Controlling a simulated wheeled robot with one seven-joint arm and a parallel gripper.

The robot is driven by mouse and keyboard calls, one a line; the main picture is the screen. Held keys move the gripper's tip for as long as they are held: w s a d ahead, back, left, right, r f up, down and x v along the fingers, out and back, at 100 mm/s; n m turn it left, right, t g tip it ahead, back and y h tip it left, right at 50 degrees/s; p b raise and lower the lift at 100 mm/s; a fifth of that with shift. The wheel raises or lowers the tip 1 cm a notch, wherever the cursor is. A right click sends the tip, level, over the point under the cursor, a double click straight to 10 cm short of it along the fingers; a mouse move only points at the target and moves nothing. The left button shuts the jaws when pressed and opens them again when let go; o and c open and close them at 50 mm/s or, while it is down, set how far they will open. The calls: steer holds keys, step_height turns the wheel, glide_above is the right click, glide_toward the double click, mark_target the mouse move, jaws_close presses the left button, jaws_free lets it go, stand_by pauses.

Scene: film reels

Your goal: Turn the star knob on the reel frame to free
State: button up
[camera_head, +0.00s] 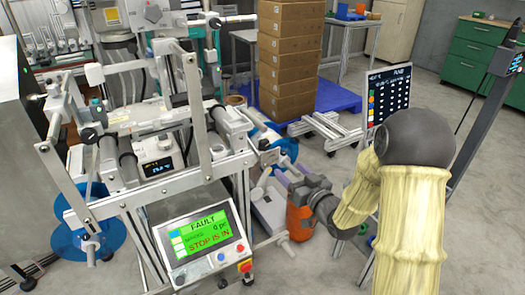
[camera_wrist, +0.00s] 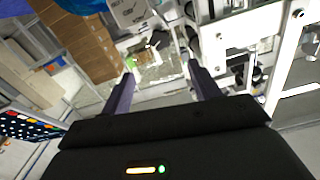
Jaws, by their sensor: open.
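The reel frame (camera_head: 212,95) is a metal stand with rollers and rails at the left of the head view. Blue reel discs (camera_head: 100,222) show at its lower left and behind its right side. I cannot pick out the star knob for certain in either view. Pale frame rails (camera_wrist: 285,50) stand to the right of the fingers.
A control box (camera_head: 205,240) on the frame's front shows a green screen reading FAULT and STOP IS IN. Stacked cartons (camera_head: 290,60) stand on a blue pallet (camera_head: 338,97) behind. A dark board (camera_head: 390,95) stands near my arm. Open floor lies at the right.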

mark_target(266, 146)
steer(key=b+x, duration=0.2)
steer(key=x, duration=1.5)
steer(key=shift+w+a, duration=0.15)
steer(key=shift+w, duration=0.05)
steer(key=c, duration=1)
